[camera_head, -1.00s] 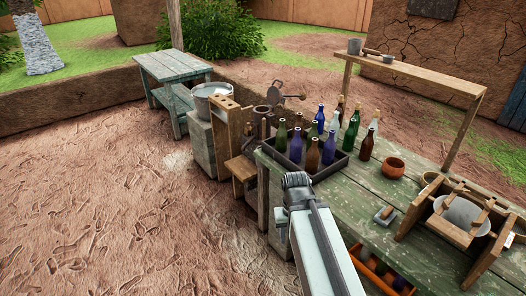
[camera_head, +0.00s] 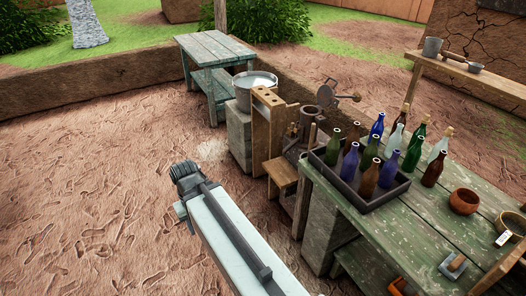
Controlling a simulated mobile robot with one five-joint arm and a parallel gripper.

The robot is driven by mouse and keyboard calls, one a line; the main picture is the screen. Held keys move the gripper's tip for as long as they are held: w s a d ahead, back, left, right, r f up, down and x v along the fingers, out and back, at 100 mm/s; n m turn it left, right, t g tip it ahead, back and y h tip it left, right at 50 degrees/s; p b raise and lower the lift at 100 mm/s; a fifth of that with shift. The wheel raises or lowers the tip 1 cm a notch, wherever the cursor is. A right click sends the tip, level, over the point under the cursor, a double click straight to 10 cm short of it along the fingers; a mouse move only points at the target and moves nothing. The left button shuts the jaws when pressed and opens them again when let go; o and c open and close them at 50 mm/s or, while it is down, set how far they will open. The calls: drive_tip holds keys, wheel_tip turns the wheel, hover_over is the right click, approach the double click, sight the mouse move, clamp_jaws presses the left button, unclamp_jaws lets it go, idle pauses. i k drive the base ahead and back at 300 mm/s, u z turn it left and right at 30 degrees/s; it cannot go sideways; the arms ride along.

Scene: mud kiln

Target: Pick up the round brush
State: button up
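I cannot make out a round brush for certain in this view. A small grey block with a wooden grip (camera_head: 453,265) lies on the green workbench (camera_head: 400,235); it looks like a hand float, but it is too small to be sure. My arm reaches up from the bottom of the picture, with a dark ribbed joint at its far end over bare ground, left of the workbench. My gripper's fingers do not show.
A dark crate (camera_head: 336,182) of several bottles stands on the workbench, with an orange bowl (camera_head: 464,202) to its right. A wooden rack (camera_head: 262,130) and a metal basin (camera_head: 254,80) stand behind. A teal table (camera_head: 215,48) is farther back. The ground at left is clear.

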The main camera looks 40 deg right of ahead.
sight(313, 125)
drive_tip(key=u, duration=0.3)
drive_tip(key=i, duration=1.1)
drive_tip(key=z, duration=0.05)
